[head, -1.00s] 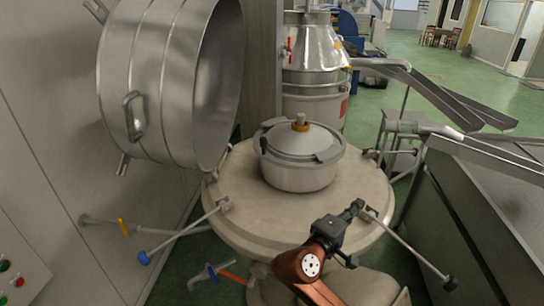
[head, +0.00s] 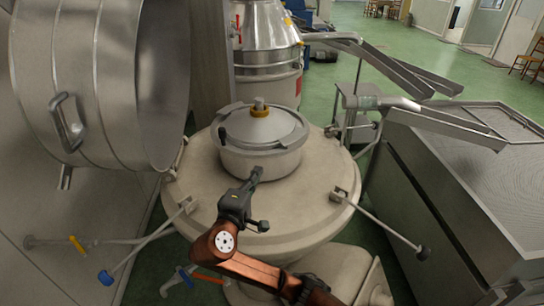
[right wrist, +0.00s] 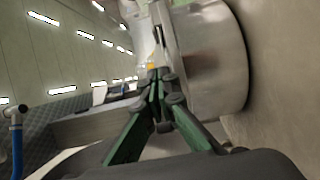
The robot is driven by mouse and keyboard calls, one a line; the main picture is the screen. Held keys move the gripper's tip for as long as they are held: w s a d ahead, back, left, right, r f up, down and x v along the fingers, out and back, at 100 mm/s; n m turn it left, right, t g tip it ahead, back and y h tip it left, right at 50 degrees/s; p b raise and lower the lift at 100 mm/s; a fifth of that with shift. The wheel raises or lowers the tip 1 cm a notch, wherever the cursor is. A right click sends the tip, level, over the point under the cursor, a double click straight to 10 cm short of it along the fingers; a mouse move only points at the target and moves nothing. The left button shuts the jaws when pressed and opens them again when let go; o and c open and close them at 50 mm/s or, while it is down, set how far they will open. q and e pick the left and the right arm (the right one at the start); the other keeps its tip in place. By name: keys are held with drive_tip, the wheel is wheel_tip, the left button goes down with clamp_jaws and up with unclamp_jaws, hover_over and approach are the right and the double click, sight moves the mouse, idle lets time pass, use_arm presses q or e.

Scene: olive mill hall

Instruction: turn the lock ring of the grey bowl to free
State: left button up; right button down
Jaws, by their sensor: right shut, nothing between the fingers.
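The grey bowl (head: 262,162) stands upright on a round cream table in the head view, with a pale domed lid (head: 272,126) on it. A darker grey ring (head: 230,137) runs round the lid's edge, with a raised piece at its left. A yellow collar (head: 259,112) sits at the lid's centre under a small grey knob. I cannot tell the ring's lock position. My right gripper (head: 256,174) is shut and empty at the bowl's near side; contact is unclear. In the right wrist view its fingertips (right wrist: 162,76) are together beside the bowl wall (right wrist: 215,62). My left gripper is not in view.
The round table (head: 300,205) has bare room right and left of the bowl. A big open steel drum (head: 85,80) overhangs at the left. Rods with blue and black knobs stick out from the table's edge. A dark-sided bin (head: 425,195) stands at the right.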

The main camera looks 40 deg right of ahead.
approach(280, 143)
drive_tip(key=w+d, duration=0.1)
drive_tip(key=w, duration=0.2)
drive_tip(key=shift+s+d+p, duration=0.15)
drive_tip(key=shift+s+d, duration=0.05)
drive_tip(key=shift+d, duration=0.4)
drive_tip(key=shift+s+d+p, duration=0.15)
drive_tip(key=shift+s+d, duration=0.05)
drive_tip(key=shift+d, duration=0.4)
drive_tip(key=shift+s+d, duration=0.1)
drive_tip(key=shift+d, duration=0.45)
drive_tip(key=shift+d, duration=0.1)
